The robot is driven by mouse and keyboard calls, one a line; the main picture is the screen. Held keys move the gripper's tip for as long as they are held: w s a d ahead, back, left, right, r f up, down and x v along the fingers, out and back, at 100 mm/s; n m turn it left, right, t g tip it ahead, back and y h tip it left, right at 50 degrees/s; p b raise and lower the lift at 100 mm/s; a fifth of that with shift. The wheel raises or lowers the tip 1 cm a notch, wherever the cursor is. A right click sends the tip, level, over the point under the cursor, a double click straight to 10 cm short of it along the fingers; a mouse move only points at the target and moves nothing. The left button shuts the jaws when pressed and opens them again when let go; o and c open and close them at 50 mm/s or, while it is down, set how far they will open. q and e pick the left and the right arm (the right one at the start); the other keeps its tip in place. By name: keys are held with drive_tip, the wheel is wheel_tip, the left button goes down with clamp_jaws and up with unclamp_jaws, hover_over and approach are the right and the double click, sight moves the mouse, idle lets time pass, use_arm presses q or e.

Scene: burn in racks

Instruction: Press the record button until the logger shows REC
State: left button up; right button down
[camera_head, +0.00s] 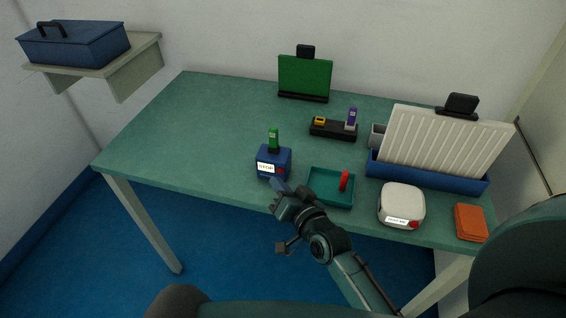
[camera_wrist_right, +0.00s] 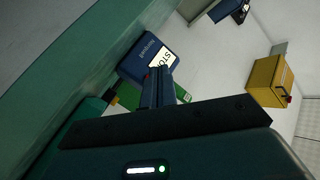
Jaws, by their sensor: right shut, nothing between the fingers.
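The blue logger (camera_head: 268,163) stands near the front edge of the table. Its white display reads STOP, and a red button (camera_head: 280,170) sits beside the display. A green stick (camera_head: 273,138) stands upright on its top. In the right wrist view the logger (camera_wrist_right: 135,62) and part of its STOP display show just past the fingertips. My right gripper (camera_head: 277,187) is shut and empty, right in front of the logger's face near the button. I cannot tell whether the fingertips (camera_wrist_right: 158,76) touch the button. My left gripper is not in view.
To the right are a teal tray (camera_head: 318,201) with a red item (camera_head: 344,181), a white device (camera_head: 402,201) with a red button, and an orange block (camera_head: 470,222). A black holder (camera_head: 330,133) and a green panel (camera_head: 304,77) stand behind. The table's left side is clear.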

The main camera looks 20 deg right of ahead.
drive_tip(key=shift+w+d, duration=0.15)
drive_tip(key=shift+w, duration=0.05)
idle(0.5)
idle(1.1)
drive_tip(key=shift+w, duration=0.1)
idle(0.4)
drive_tip(key=shift+w+d, duration=0.2)
